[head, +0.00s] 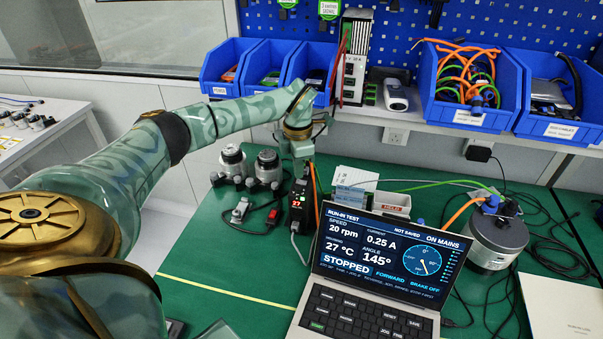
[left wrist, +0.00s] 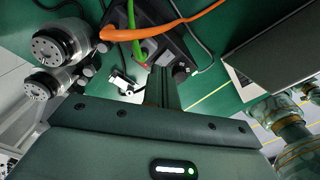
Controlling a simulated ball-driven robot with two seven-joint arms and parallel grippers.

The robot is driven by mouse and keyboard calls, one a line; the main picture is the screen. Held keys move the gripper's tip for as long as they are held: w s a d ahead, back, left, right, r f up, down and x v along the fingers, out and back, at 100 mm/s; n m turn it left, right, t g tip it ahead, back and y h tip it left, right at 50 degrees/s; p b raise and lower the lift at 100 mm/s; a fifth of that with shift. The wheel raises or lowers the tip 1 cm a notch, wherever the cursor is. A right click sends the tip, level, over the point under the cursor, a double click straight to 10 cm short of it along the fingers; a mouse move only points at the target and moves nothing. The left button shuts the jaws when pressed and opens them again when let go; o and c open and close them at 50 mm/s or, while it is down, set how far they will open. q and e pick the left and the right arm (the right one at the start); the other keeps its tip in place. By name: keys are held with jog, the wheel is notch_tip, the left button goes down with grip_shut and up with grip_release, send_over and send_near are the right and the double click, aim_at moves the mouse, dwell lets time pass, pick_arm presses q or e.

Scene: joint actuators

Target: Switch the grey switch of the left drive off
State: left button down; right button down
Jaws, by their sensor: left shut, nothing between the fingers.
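A black drive (head: 298,205) with a small red display stands on the green table, left of the laptop. My left gripper (head: 301,168) is above it, shut and empty, pointing down at the drive's top. In the left wrist view the closed fingers (left wrist: 163,90) reach toward the dark drive (left wrist: 165,48), where a green and an orange cable run. I cannot tell whether the fingers touch it. The grey switch cannot be made out clearly, nor its position. My right gripper is not in view.
Two silver-and-black actuators (head: 268,168) stand left of the drive. A small grey device (head: 240,210) with a red-tipped lead lies in front of them. The laptop (head: 375,260) reads STOPPED and ON MAINS. A round silver motor (head: 497,240) stands at right. Blue bins (head: 470,90) line the back.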

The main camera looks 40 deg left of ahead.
aim_at(298, 181)
pick_arm(q)
jog(key=shift+f+b, duration=0.35)
jog(key=shift+f, duration=0.6)
dwell(0.6)
jog(key=shift+r, duration=0.1)
notch_tip(298, 181, up, 7)
jog(key=p, duration=0.6)
dwell(0.5)
